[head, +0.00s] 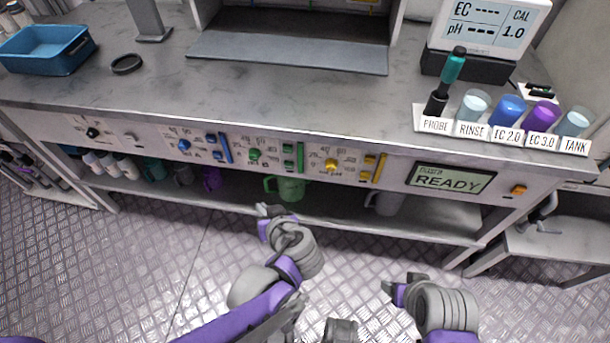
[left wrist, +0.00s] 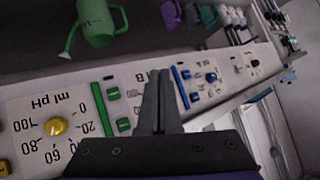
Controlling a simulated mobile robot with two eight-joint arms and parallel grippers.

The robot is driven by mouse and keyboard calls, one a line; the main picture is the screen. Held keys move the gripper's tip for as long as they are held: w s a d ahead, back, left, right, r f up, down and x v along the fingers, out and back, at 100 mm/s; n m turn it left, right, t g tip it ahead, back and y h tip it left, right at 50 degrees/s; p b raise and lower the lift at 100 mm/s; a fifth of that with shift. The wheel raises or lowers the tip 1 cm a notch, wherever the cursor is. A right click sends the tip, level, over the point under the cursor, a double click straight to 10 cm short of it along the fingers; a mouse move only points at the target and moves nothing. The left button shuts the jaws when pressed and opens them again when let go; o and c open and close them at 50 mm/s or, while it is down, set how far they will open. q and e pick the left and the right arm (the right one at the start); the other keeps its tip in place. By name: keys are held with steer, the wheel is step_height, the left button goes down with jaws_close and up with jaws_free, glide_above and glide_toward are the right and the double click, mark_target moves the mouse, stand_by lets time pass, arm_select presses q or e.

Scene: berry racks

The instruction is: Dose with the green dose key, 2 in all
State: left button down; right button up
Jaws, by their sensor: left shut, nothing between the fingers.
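The green dose section sits on the front panel, with a green knob (head: 254,155), two small green keys (head: 289,150) and a tall green bar (head: 300,157) beside them. In the left wrist view the two green keys (left wrist: 124,124) and the green bar (left wrist: 100,108) show left of the fingers. I cannot read the key labels. My left gripper (head: 268,212) is shut and empty, below and in front of the panel; its fingers (left wrist: 160,75) appear between the green keys and the blue bar. My right gripper (head: 393,285) is low at the right; its opening is unclear. The display (head: 450,178) reads READY.
Blue keys (head: 218,155) lie left of the green section, yellow keys (head: 369,161) right. An orange button (head: 518,190) is right of the display. A green jug (head: 287,188) stands on the shelf below. Probe and labelled cups (head: 508,110) stand on the counter at right.

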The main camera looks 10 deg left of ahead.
mark_target(289, 165)
arm_select(q)
steer(key=shift+n+t+y, duration=0.3)
steer(key=shift+t, duration=0.5)
steer(key=d, duration=0.1)
steer(key=w+d+f+b, duration=0.1)
steer(key=w+d+f, duration=0.1)
steer(key=shift+w+d+f, duration=0.1)
steer(key=shift+w+d, duration=0.15)
steer(key=shift+d, duration=0.15)
arm_select(e)
steer(key=f, duration=0.1)
steer(key=d+f, duration=0.1)
steer(key=f, duration=0.1)
steer(key=shift+w+d, duration=0.1)
steer(key=shift+w, duration=0.05)
arm_select(q)
steer(key=shift+a, duration=0.1)
steer(key=w+b, duration=0.1)
steer(key=w, duration=0.7)
steer(key=shift+w+d+b, duration=0.2)
steer(key=shift+w+b, duration=0.1)
steer(key=shift+w, duration=0.1)
arm_select(e)
steer(key=shift+w+f, duration=0.1)
steer(key=shift+f, duration=0.55)
arm_select(q)
steer(key=shift+w, duration=0.15)
steer(key=shift+w, duration=0.25)
arm_select(e)
steer(key=shift+r, duration=0.1)
